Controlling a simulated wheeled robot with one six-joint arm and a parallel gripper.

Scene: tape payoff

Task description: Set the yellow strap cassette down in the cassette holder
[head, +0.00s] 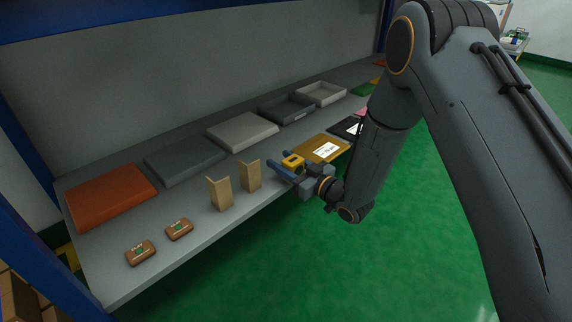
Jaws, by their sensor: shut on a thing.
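The yellow strap cassette (293,161) is a small yellow block with a dark opening in its top. My gripper (284,167) is shut on it, with its blue fingers pointing left toward the shelf. The cassette is at the shelf's front edge; I cannot tell its height above the surface. Two tan upright angle brackets, one nearer (219,194) and one farther (250,176), stand apart on the shelf, left of my gripper. They may be the cassette holder, but I cannot tell for sure. The gap between them is empty.
Two brown packs with green labels (140,253) lie at the front left of the grey shelf (200,250). An orange tray (110,195) and several grey trays (243,131) line the back. A labelled mustard-coloured flat item (336,147) lies just behind my gripper.

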